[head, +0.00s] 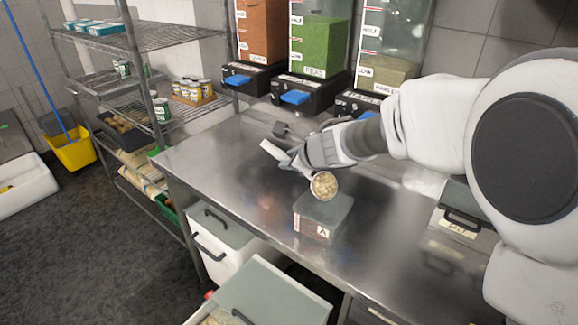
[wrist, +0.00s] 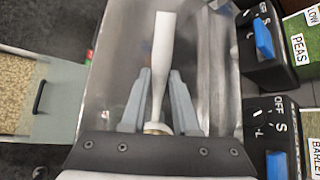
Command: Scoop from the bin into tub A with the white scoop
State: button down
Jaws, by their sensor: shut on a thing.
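My gripper (head: 298,158) is shut on the white scoop, whose pale handle (head: 272,150) sticks out to the left. In the wrist view the handle (wrist: 163,50) runs up between the two fingers of my gripper (wrist: 161,80). The scoop's round bowl (head: 325,185) holds beige pieces and faces the head camera, just above tub A. Tub A (head: 318,228) is a small greyish see-through box labelled A on the steel counter; its inside is not clear. The bin (head: 265,298) stands pulled out below the counter, and beige contents show in the wrist view (wrist: 14,92).
The steel counter (head: 230,165) is mostly bare. Dispensers with blue handles (head: 295,97) line its back. A lidded salt container (head: 460,222) stands at the right. A wire shelf (head: 150,40) with jars is at the left, with a yellow bucket (head: 72,152) beyond.

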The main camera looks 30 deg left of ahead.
jog(key=shift+w+d+r+m+t+y+b, duration=0.15)
jog(key=shift+m+t+y+b, duration=0.25)
jog(key=shift+b, duration=1.85)
jog(key=shift+d+r+m+t+y+b, duration=0.15)
jog(key=shift+m+t+b, duration=0.35)
jog(key=shift+b, duration=1.7)
jog(key=shift+w+d+r+m+t+y+b, duration=0.15)
jog(key=shift+t+b, duration=0.45)
jog(key=shift+b, duration=1.65)
jog(key=shift+d+r+m+t+b, duration=0.2)
jog(key=shift+r+m+t+b, duration=0.15)
jog(key=shift+b, duration=0.95)
